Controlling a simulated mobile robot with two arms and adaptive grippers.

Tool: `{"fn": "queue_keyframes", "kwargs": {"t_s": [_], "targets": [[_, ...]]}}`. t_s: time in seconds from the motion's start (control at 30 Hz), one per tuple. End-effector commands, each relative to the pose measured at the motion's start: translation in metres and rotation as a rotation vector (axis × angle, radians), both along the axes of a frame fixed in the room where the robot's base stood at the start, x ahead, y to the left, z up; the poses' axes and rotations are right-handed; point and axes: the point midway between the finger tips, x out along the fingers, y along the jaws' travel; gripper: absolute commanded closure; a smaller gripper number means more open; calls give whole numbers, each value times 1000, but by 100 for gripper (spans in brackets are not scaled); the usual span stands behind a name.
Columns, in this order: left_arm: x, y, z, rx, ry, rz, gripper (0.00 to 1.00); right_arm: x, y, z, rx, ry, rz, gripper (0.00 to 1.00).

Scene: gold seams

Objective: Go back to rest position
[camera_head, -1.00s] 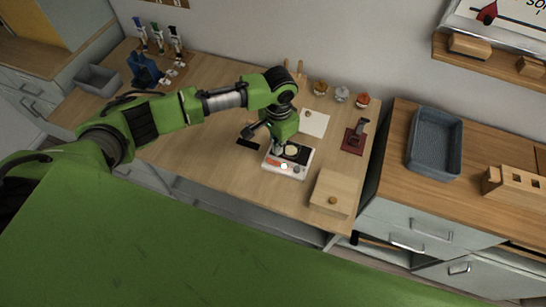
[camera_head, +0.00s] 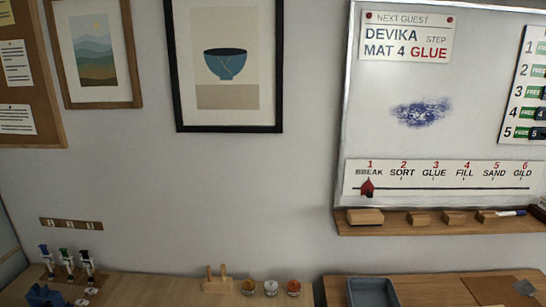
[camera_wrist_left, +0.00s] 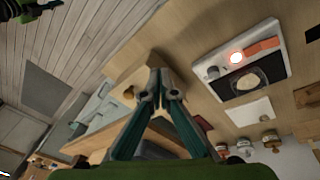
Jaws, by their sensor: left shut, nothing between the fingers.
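My left gripper (camera_wrist_left: 162,86) shows only in the left wrist view. Its two fingers are together, with nothing visible between them. It is apart from the white device (camera_wrist_left: 245,62) with a lit button and a round pale piece on its dark plate, which lies to the right in that view. The wooden box (camera_wrist_left: 128,68) with a knob is partly behind the fingers.
In the head view, the small jars (camera_head: 271,288), the wooden stand (camera_head: 217,283) and the blue-grey tray (camera_head: 372,292) are along the bottom. The whiteboard (camera_head: 430,110) hangs above a ledge with wooden blocks. A white square (camera_wrist_left: 249,112) lies beside the device.

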Motion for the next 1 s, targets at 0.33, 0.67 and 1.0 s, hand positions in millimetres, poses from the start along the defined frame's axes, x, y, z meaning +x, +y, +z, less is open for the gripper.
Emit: {"fn": "queue_keyframes", "kwargs": {"t_s": [0.33,0.67,1.0], "targets": [[-61,4,23,-129,-107,171,100,0,-1,0,-1,1,0,69],[-106,90,35,-28,-166,410,100,0,-1,0,-1,0,0,69],[-152,165,43,122,-179,555,100,0,-1,-1,-1,0,0,69]]}}
